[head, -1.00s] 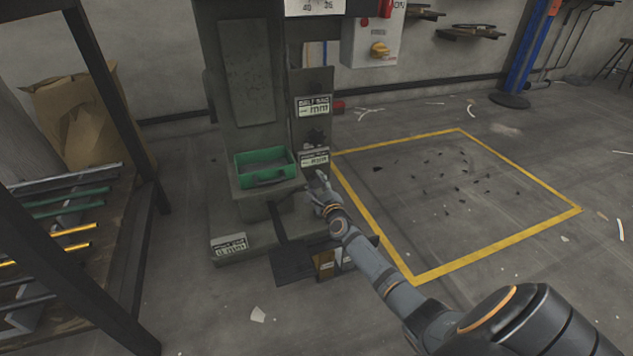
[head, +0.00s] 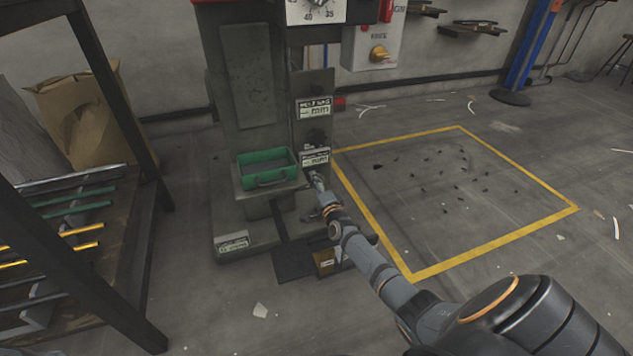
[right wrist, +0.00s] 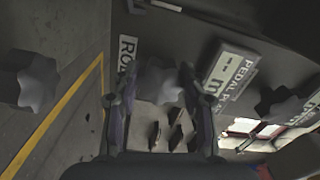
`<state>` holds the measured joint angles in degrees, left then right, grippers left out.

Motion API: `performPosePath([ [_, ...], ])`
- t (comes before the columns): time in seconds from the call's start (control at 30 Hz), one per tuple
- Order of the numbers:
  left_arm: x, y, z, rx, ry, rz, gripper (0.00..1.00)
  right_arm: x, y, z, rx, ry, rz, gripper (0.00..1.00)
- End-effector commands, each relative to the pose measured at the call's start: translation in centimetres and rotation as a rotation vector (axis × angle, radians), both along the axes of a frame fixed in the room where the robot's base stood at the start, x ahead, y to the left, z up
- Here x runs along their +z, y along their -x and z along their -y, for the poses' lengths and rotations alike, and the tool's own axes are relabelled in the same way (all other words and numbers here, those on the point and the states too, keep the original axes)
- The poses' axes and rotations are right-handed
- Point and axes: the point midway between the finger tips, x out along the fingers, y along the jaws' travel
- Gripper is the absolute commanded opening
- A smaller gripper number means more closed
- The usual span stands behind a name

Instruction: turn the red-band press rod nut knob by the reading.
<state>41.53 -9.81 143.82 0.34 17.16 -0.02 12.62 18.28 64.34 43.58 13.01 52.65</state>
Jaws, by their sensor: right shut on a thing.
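The press (head: 245,75) is a dark grey machine with a little red at its top edge. My right gripper (head: 316,178) is at the lower right of its column, just below a white label plate (head: 315,158). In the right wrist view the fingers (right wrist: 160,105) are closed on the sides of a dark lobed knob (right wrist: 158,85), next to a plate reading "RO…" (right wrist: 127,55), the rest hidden. A dial (head: 318,10) with 40 and 35 shows at the top, cut off; its reading cannot be told. My left gripper is out of view.
Other lobed knobs sit left (right wrist: 32,85) and right (right wrist: 280,103) of the gripper, near a "PEDAL" plate (right wrist: 235,75). A green tray (head: 268,178) stands on the press. A yellow-outlined floor area (head: 490,246) lies right; a rod rack (head: 70,215) stands left.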

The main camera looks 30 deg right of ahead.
Motion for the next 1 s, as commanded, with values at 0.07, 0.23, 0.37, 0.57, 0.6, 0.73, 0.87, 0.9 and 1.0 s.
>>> performPosePath([
  [0.07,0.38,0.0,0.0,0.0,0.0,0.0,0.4,0.03,0.01,-0.04,0.001,0.052,-0.015,0.12],
  [0.23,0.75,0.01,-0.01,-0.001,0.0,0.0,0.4,-0.08,0.02,-0.03,0.0,0.148,-0.038,0.12],
  [0.37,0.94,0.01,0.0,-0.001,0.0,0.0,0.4,-0.17,0.04,-0.01,0.0,0.199,-0.051,0.12],
  [0.57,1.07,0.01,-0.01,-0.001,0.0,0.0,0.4,-0.25,0.05,-0.01,0.0,0.24,-0.06,0.12],
  [0.6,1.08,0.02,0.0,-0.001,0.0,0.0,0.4,-0.25,0.05,-0.01,0.0,0.245,-0.061,0.12],
  [0.73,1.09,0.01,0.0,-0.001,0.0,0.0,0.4,-0.27,0.05,-0.01,0.0,0.252,-0.063,0.12],
  [0.87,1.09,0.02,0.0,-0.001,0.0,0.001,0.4,-0.28,0.05,-0.02,0.0,0.252,-0.063,0.12],
  [0.9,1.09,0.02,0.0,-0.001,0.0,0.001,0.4,-0.28,0.05,-0.02,0.0,0.252,-0.063,0.12],
  [1.0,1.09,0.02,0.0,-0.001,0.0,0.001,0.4,-0.29,0.05,-0.02,0.0,0.251,-0.063,0.12],
])
